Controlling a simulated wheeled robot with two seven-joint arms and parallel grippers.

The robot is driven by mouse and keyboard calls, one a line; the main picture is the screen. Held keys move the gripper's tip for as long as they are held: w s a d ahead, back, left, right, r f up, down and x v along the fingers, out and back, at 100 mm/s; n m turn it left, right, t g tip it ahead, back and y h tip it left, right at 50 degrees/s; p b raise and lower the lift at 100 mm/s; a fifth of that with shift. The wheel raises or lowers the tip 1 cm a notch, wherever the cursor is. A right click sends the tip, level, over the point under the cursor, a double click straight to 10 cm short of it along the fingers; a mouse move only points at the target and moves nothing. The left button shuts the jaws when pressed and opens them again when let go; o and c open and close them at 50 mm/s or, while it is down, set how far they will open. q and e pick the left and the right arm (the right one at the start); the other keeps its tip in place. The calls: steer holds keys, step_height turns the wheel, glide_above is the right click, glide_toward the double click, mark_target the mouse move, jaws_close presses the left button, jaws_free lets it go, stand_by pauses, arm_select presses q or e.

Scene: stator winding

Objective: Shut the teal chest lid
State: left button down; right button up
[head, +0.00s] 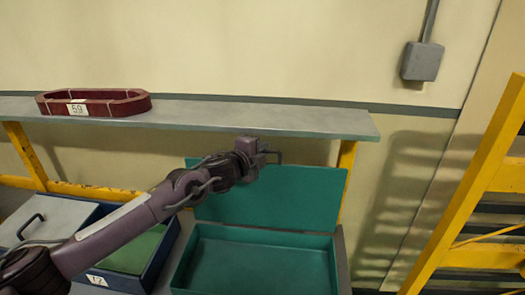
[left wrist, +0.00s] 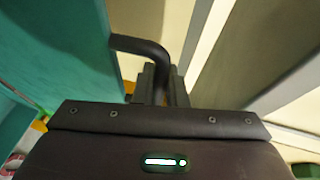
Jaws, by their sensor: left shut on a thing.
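The teal chest (head: 255,262) stands open at the lower middle of the head view, and its inside looks empty. Its teal lid (head: 270,205) stands raised at the back, leaning near the shelf edge. My left gripper (head: 262,158) is at the lid's top edge, shut on the dark lid handle (head: 278,156). In the left wrist view the bent dark handle (left wrist: 145,47) runs between the fingers (left wrist: 160,85), with the teal lid (left wrist: 55,60) on the left. My right gripper is not in view.
A grey shelf (head: 230,112) runs behind the lid and bears a dark red ring-shaped coil (head: 95,103) marked 59. A blue chest (head: 115,282) with a grey lid (head: 45,220) stands at left, under my left arm. A yellow frame (head: 475,200) stands at right.

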arm_select(q)
steer(key=shift+s+f+b, duration=0.25)
steer(key=shift+s+b, duration=0.15)
steer(key=shift+b, duration=0.25)
steer(key=s+a+f+m+t+h+b, duration=0.1)
steer(key=s+f+t+b, duration=0.1)
steer(key=s+b, duration=0.6)
steer(key=s+a+f+m+t+h+b, duration=0.1)
steer(key=s+a+f+t+h+b, duration=0.1)
steer(key=s+b, duration=0.6)
steer(key=shift+a+b, duration=0.15)
steer(key=shift+b, duration=3.55)
steer(key=c, duration=1.5)
jaws_free()
